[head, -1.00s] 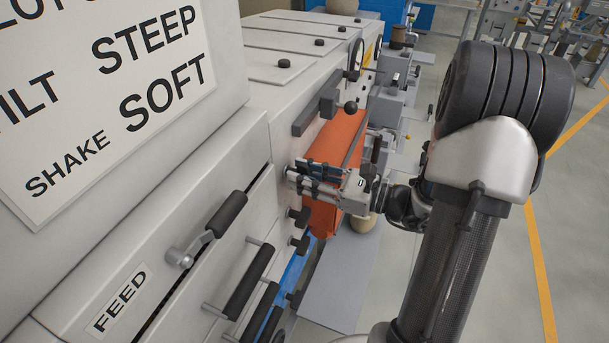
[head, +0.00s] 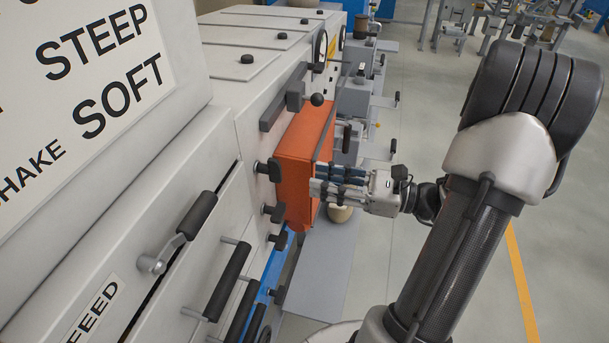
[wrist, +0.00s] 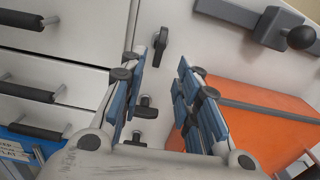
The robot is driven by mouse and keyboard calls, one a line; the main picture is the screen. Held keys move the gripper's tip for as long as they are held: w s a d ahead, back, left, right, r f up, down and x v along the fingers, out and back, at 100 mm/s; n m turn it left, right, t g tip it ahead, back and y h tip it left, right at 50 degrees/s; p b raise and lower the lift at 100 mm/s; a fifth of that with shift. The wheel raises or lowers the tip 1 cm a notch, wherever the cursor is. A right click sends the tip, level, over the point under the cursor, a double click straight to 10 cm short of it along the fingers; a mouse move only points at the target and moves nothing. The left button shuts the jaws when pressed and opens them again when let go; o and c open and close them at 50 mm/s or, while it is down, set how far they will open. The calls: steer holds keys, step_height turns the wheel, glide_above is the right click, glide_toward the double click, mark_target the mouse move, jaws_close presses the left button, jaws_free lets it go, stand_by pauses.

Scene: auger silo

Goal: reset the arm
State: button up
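My gripper (head: 318,180) is in front of the machine's side face in the head view, beside the orange box (head: 300,150). In the wrist view my gripper's two blue-padded fingers (wrist: 165,95) stand well apart, with nothing between them. Beyond the fingers is the machine's pale face with a dark latch knob (wrist: 160,45). The same face carries several dark knobs in a column in the head view, one of them the top knob (head: 268,169). The gap between fingertips and machine is hard to judge.
A lever (head: 183,235) and black bar handles (head: 230,282) stick out of the machine at the lower left. A grey ledge (head: 325,270) lies below my gripper. Open floor (head: 440,120) is on the right.

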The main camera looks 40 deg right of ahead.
steer(key=shift+s+d, duration=0.3)
steer(key=shift+s, duration=0.1)
